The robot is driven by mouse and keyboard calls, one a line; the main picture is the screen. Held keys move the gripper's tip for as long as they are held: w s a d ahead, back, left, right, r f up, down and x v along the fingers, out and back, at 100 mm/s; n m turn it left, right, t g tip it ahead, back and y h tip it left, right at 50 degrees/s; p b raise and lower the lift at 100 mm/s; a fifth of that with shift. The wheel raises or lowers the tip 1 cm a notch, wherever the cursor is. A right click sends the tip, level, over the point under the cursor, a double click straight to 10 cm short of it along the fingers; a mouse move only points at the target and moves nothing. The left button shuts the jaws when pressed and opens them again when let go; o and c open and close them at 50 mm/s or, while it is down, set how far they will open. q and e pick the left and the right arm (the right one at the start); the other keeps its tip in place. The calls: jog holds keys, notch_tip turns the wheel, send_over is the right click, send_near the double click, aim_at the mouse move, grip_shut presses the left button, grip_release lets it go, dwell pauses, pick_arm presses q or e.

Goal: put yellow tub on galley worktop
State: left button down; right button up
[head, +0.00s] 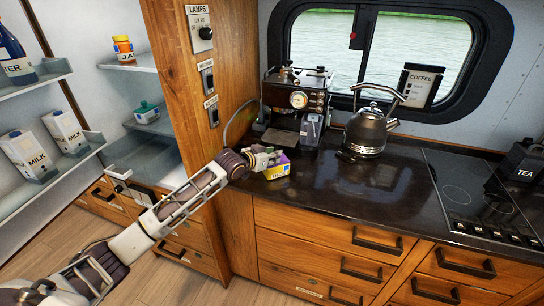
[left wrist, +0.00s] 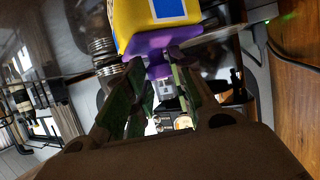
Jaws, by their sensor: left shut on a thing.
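The yellow tub (head: 277,171) has a purple part and a blue-and-white label. It is at the left end of the dark galley worktop (head: 320,195), near the front edge. I cannot tell whether its base touches the surface. My left gripper (head: 262,157) reaches in from the left and is shut on the tub, hiding part of it. In the left wrist view the tub (left wrist: 150,22) shows at the top, its purple part between my green-padded fingers (left wrist: 162,72). My right gripper is in neither view.
A coffee machine (head: 297,100) stands behind the tub, with a kettle (head: 367,130) to its right. A hob (head: 470,190) and a black TEA canister (head: 524,160) are at the right. The worktop's middle front is clear. A wooden panel (head: 190,75) separates the shelves at left.

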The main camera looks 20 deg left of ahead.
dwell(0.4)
pick_arm(q)
jog(key=c, duration=1.2)
grip_release()
jog(key=shift+f, duration=0.1)
jog(key=shift+s+r, duration=0.2)
jog(key=shift+r, duration=0.05)
jog(key=v, duration=1.1)
jog(key=shift+s+b, duration=0.3)
jog(key=shift+b, duration=0.05)
jog(key=shift+a, duration=0.15)
